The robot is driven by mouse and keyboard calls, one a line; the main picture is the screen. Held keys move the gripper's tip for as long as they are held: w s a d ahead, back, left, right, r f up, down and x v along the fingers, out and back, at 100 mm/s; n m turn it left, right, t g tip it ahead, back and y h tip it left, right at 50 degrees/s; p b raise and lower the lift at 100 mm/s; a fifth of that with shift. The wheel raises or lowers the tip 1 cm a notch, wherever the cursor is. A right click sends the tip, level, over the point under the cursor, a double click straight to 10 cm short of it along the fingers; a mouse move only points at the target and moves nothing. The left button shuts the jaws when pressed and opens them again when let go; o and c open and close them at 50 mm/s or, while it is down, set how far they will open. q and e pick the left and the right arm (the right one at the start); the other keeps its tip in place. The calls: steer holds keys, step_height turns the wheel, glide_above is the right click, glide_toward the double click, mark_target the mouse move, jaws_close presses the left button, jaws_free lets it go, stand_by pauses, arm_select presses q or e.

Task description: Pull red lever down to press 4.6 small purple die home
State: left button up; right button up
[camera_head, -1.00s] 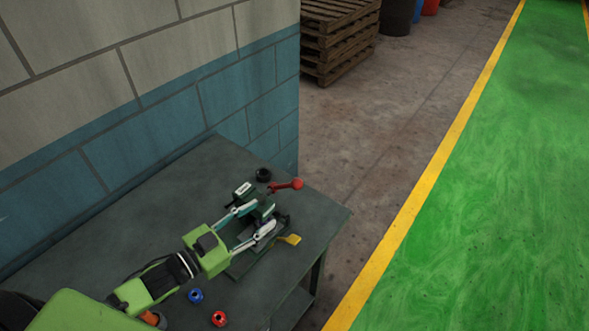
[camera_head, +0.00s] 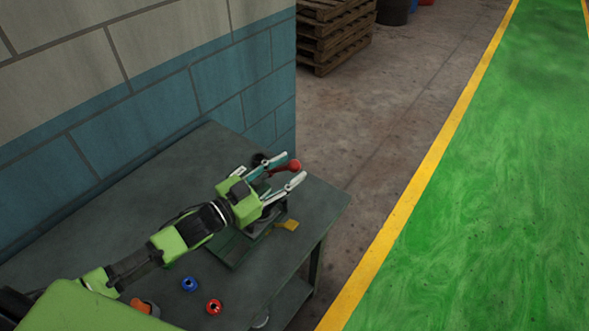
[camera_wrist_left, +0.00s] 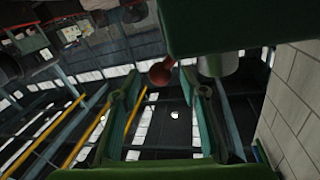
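The red lever with its round knob (camera_head: 294,165) sticks out to the right from the press (camera_head: 232,249) at the table's far end. My left gripper (camera_head: 292,167) is open, with one finger on each side of the lever. Whether either finger touches it, I cannot tell. In the left wrist view the red knob (camera_wrist_left: 160,74) shows between the tips of the two spread fingers. The gripper hides much of the press in the head view. I cannot make out a purple die. My right gripper is not in view.
A blue ring (camera_head: 189,284) and a red ring (camera_head: 214,307) lie on the table (camera_head: 160,182) in front of the press. A yellow part (camera_head: 288,225) is at the press's right side. A block wall (camera_head: 155,100) stands behind. The table's left part is clear.

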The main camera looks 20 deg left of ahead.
arm_select(q)
steer(key=shift+x, duration=1)
steer(key=shift+w+d+b, duration=0.2)
steer(key=shift+w+b, duration=0.1)
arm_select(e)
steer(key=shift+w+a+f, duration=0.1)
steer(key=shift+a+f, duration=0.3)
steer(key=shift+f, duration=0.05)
arm_select(q)
jaws_close()
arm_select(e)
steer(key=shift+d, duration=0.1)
arm_select(q)
steer(key=shift+a, duration=0.1)
